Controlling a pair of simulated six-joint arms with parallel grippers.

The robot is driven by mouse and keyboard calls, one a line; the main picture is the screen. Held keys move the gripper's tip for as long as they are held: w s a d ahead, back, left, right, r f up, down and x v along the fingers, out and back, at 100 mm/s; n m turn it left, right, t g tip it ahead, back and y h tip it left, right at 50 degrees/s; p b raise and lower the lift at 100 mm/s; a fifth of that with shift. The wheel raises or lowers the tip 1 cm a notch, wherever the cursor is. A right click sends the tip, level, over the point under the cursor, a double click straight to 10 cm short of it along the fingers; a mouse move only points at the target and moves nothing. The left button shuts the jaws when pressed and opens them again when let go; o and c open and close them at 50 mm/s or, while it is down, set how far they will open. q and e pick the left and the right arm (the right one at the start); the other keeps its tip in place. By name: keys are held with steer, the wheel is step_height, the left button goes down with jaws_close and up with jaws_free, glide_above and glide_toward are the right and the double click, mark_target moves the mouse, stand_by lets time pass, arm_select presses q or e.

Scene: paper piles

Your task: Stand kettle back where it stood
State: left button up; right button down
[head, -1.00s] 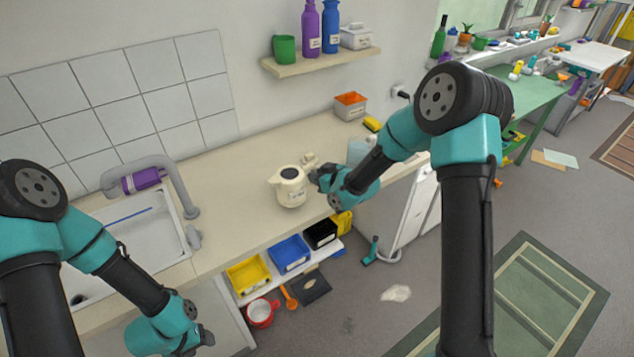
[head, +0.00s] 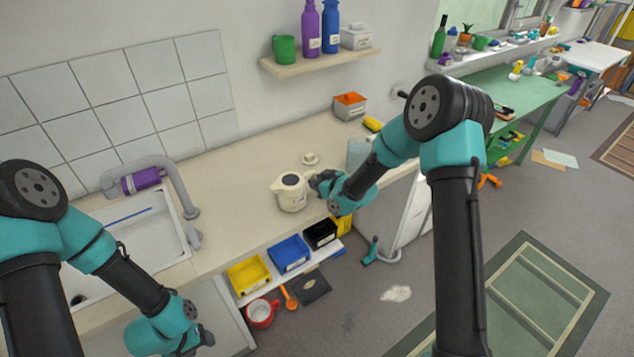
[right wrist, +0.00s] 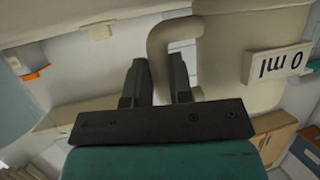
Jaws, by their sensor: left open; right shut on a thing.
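The cream kettle (head: 291,194) is over the front part of the counter, roughly upright. I cannot tell whether its bottom touches the counter. A small round cream base (head: 310,159) lies on the counter behind it, with nothing on it. My right gripper (head: 318,182) is at the kettle's right side. In the right wrist view its fingers are shut on the kettle's handle (right wrist: 159,48), with the kettle body (right wrist: 235,70) and its ml label to the right. My left gripper (head: 204,339) is open and empty, low in front of the counter.
The sink (head: 130,240) with its grey tap is at the left. Yellow, blue and black bins sit below the front edge. The counter's middle is clear.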

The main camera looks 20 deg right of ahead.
steer(key=shift+f, duration=0.1)
steer(key=c, duration=1)
jaws_free()
steer(key=shift+s+d+r, duration=0.25)
steer(key=shift+s+r, duration=0.1)
steer(key=shift+s, duration=0.05)
steer(key=v, duration=1.1)
